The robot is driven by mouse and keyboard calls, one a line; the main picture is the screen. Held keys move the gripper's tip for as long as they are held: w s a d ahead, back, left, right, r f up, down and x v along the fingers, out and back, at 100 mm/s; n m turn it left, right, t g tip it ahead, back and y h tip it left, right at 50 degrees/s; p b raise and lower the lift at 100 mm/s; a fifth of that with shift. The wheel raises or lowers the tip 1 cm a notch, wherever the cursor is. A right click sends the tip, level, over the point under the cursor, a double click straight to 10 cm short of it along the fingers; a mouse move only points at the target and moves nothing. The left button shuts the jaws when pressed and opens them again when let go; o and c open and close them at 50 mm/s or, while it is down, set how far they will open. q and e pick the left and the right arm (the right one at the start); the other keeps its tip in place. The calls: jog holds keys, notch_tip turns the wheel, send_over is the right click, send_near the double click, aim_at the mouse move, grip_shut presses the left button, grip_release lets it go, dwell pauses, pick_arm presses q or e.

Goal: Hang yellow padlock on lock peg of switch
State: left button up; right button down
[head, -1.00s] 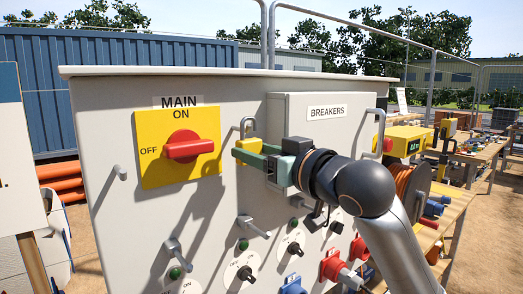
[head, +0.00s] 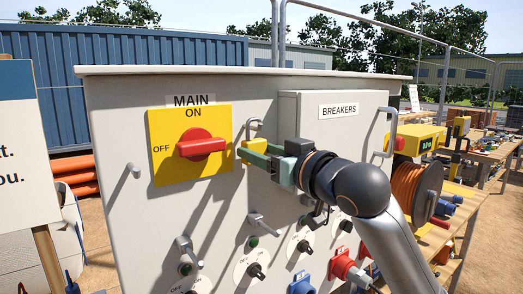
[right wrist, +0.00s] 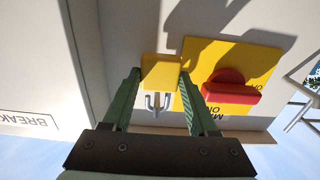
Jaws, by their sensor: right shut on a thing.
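My right gripper (head: 252,154) is shut on the yellow padlock (head: 246,158). The padlock's grey shackle (head: 255,124) points up, above the fingers. The right wrist view, which is upside down, shows the padlock (right wrist: 160,72) between the green fingertips (right wrist: 159,76). The padlock is just right of the yellow plate of the main switch (head: 202,144); its distance from the panel is hard to tell. The switch's red handle lies level, towards OFF. A grey peg (head: 134,170) sticks out of the panel left of the plate, away from the padlock. My left gripper is out of view.
The grey cabinet (head: 111,120) fills the middle. A raised BREAKERS box (head: 340,128) with a handle (head: 388,135) stands out to the right. Lower pegs (head: 264,229) and (head: 187,249), knobs and sockets stick out below. The panel between plate and left peg is clear.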

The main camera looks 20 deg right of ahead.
jog(key=shift+f, duration=0.25)
grip_release()
dwell(0.4)
jog(key=shift+f, duration=0.15)
jog(key=s+d+f+b, duration=0.1)
jog(key=s+d+f, duration=0.1)
jog(key=s, duration=0.4)
jog(key=shift+s+d, duration=0.25)
jog(key=shift+s, duration=0.1)
dwell(0.6)
